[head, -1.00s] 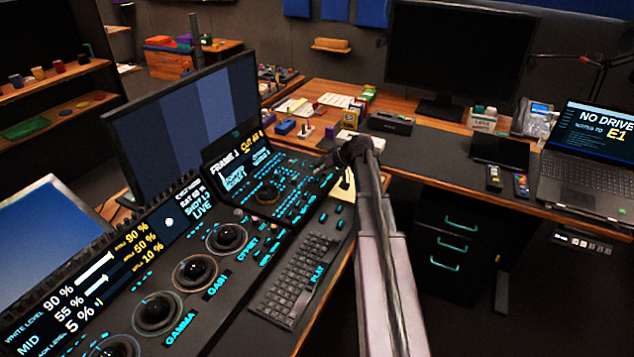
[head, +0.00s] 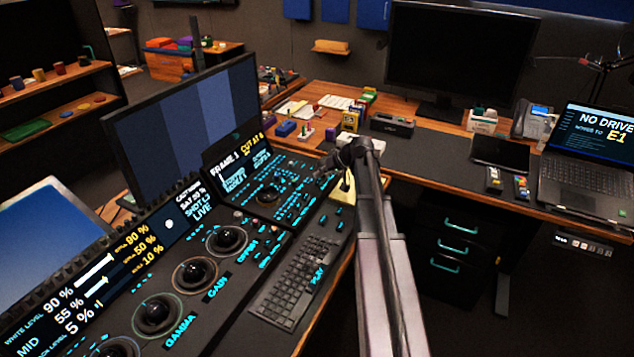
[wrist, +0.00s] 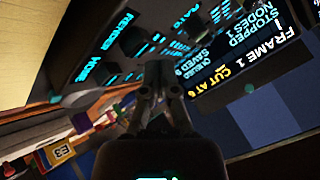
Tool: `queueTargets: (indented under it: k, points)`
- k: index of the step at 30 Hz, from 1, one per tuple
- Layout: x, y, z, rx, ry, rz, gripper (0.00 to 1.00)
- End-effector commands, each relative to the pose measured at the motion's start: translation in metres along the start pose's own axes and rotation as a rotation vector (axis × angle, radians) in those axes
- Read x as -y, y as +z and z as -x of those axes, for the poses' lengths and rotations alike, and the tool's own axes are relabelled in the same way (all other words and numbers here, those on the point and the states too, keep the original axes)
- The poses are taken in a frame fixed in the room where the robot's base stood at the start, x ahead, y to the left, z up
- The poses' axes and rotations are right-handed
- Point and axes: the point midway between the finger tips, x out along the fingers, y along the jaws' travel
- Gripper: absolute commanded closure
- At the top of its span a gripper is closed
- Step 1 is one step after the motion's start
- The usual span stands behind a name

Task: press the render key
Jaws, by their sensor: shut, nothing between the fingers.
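The control panel (head: 285,222) carries rows of dark keys with glowing cyan legends. In the wrist view a cyan RENDER legend (wrist: 123,30) shows at the upper left, on the panel beyond and left of the fingertips. I cannot tell for certain which dark key belongs to it. My gripper (wrist: 165,72) is shut and empty, its fingertips in front of the panel keys. Whether they touch a key cannot be told. In the head view my gripper (head: 330,168) is small and dark over the panel's far right end, and it hides some keys there.
A small screen (head: 240,165) reading FRAME 1 and CUT AT 6 stands behind the keys. Trackballs (head: 195,275) and a keyboard (head: 297,280) lie nearer. A large monitor (head: 185,125) rises behind. Small boxes (head: 350,118) stand on the desk beyond my gripper.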

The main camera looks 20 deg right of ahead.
Motion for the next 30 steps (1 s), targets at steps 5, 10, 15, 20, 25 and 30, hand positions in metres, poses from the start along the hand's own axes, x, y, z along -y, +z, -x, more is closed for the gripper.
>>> queueTargets:
  k: [5, 10, 15, 20, 25, 30]
  points:
    - [-0.0001, 0.0000, 0.0001, 0.000, 0.000, 0.000, 1.00]
    - [-0.0005, 0.0004, -0.0005, 0.000, 0.000, 0.000, 1.00]
    - [-0.0028, 0.0022, -0.0039, 0.000, 0.000, 0.000, 1.00]
    - [-0.0046, 0.0035, -0.0066, 0.000, 0.000, 0.000, 1.00]
    - [-0.0044, 0.0034, -0.0065, 0.000, 0.000, 0.000, 1.00]
    - [-0.0043, 0.0033, -0.0065, 0.000, 0.000, 0.000, 1.00]
